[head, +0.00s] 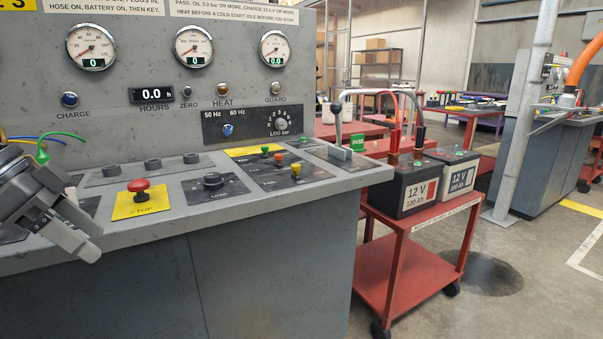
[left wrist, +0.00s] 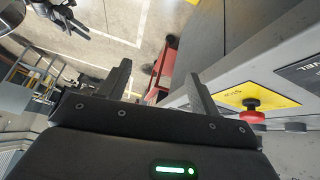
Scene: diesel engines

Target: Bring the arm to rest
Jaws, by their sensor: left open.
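My left gripper (head: 90,238) is at the left edge of the head view, in front of and above the grey console's sloped desk. Its two fingers also show in the left wrist view (left wrist: 160,88), spread apart with nothing between them. The red STOP button (head: 139,187) on its yellow plate (head: 141,206) lies to the right of the gripper, and apart from it. The button also shows in the left wrist view (left wrist: 251,109), right of the fingers. What looks like my right gripper (left wrist: 72,20) shows at that view's upper left; its jaws are unclear.
The console (head: 270,260) carries gauges, knobs and small coloured levers. A red trolley (head: 410,275) with two 12 V batteries (head: 405,190) stands to its right. Green, blue and yellow wires (head: 62,136) are close behind the left gripper. Open floor (head: 530,275) lies at the right.

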